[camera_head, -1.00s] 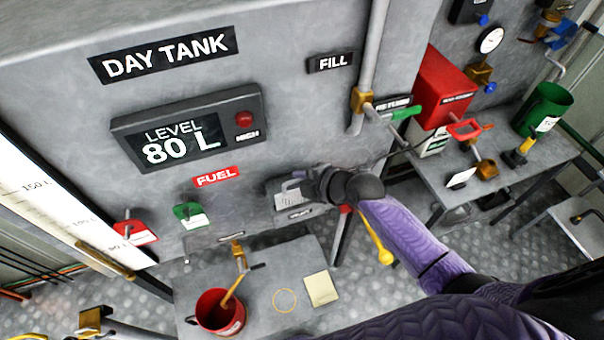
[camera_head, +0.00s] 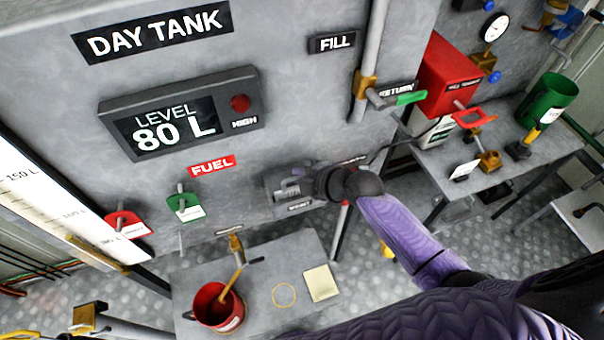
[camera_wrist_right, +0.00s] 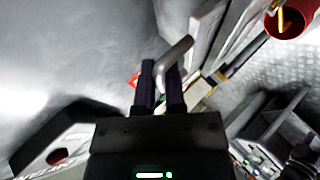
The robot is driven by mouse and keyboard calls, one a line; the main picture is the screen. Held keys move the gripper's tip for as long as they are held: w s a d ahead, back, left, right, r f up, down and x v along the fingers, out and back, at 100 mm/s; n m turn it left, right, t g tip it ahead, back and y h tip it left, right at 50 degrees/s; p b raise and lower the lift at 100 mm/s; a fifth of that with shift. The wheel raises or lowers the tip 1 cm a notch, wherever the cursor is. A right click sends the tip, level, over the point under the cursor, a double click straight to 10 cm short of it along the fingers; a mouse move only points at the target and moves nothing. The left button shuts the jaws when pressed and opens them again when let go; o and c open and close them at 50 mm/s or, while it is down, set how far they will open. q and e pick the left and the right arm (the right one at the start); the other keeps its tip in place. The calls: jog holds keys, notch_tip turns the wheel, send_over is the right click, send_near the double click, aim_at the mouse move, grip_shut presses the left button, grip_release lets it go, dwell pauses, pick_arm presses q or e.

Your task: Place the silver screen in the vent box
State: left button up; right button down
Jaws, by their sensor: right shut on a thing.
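The vent box (camera_head: 271,198) is a small grey housing low on the front of the day tank, right of the red FUEL label. My right gripper (camera_head: 303,183) is at its right side, with the wrist covering part of it. In the right wrist view, the right gripper (camera_wrist_right: 160,88) is shut on a bent, silver, rod-like piece (camera_wrist_right: 178,50) that sticks out past the fingers. This piece appears to be part of the silver screen. Its other end is hidden, and I cannot tell whether it is inside the box. My left gripper is out of view.
A low table (camera_head: 262,272) below holds a red bucket (camera_head: 217,309), a brass ring (camera_head: 284,295) and a cream pad (camera_head: 320,283). A vertical pipe (camera_head: 372,60) stands right of the box. A bench (camera_head: 490,160) with a red box (camera_head: 445,78) is farther right.

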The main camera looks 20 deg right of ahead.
jog(key=shift+f+b, duration=0.3)
jog(key=shift+f, duration=0.05)
